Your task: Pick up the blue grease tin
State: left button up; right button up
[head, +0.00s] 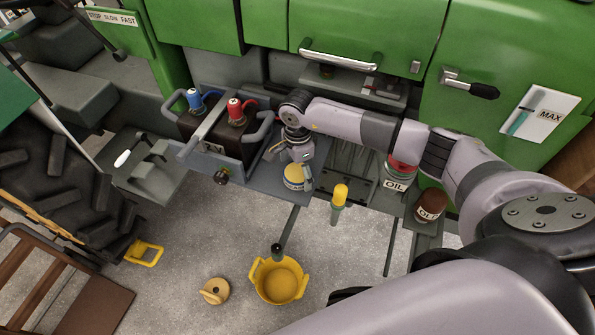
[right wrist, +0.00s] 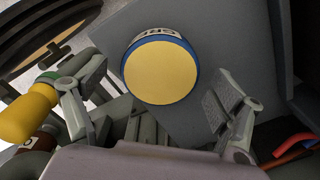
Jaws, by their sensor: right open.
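The blue grease tin (head: 294,177) stands on a grey metal step below the tractor's green bodywork. It has a yellow lid, and part of its label shows. In the right wrist view the tin (right wrist: 160,70) is seen from above, between and slightly beyond my two fingers. My right gripper (head: 299,164) is open and empty, pointing down close above the tin. In the right wrist view the open gripper (right wrist: 158,92) has one finger on each side, with gaps to the lid. My left gripper is not in view.
A yellow-handled tool (head: 340,195) stands right of the tin. A red-topped oil can (head: 401,165) and a brown jar (head: 431,204) are farther right. The battery (head: 215,135) with red and blue terminals is to the left. A yellow bucket (head: 279,282) stands on the floor.

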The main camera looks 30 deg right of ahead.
jog(key=shift+f, duration=0.75)
jog(key=shift+c, duration=0.5)
jog(key=shift+r, duration=0.1)
jog(key=c, duration=1.5)
